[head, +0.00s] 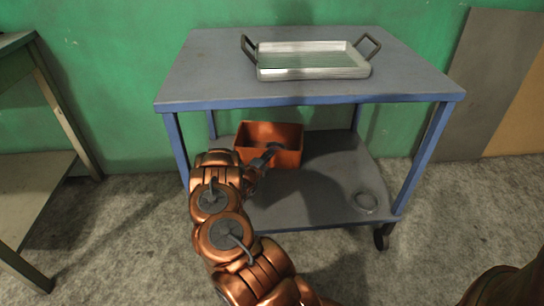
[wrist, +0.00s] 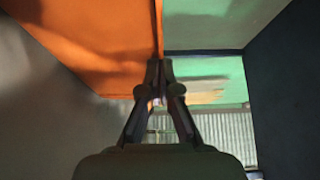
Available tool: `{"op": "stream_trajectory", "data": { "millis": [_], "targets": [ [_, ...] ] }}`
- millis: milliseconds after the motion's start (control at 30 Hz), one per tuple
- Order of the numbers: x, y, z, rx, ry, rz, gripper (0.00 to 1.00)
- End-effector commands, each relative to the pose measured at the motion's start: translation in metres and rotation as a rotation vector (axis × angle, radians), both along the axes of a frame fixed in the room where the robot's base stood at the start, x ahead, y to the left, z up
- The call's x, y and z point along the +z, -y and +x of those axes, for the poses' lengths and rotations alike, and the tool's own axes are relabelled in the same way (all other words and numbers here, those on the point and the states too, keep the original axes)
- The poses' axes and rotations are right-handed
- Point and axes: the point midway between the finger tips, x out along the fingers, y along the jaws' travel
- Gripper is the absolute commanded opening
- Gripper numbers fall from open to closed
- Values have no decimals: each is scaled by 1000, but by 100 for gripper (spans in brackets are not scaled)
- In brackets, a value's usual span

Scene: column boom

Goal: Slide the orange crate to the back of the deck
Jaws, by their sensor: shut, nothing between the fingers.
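The orange crate (head: 291,158) is an open box on the lower deck (head: 310,205) of a blue-framed cart, towards the left and rear in the head view. In the wrist view the crate (wrist: 95,40) fills the upper left, with its edge by the fingertips. My gripper (head: 272,151) reaches in under the top shelf from the front left and is at the crate's near side. In the wrist view my gripper (wrist: 158,66) has its fingers together with nothing between them. I cannot tell whether the tips touch the crate. My arm hides part of the deck's left side.
The cart's top shelf (head: 200,75) hangs over the deck and carries a metal tray (head: 313,72) with two dark handles. A small round dish (head: 366,202) sits at the deck's front right. A shelf unit (head: 40,185) stands at left. The deck right of the crate is clear.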

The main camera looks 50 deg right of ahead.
Motion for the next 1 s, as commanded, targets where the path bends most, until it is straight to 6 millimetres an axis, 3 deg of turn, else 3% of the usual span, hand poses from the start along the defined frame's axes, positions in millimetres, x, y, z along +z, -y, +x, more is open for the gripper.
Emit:
{"op": "stream_trajectory", "data": {
  "millis": [233, 467, 800, 1000],
  "targets": [
    [0, -4, -7, -3, 1, -1, 0],
    [-2, -21, -22, -2, -1, 3, 0],
    [0, -85, -32, 2, -1, 3, 0],
    [1, -110, -36, 1, 1, 0, 0]
  ]
}}
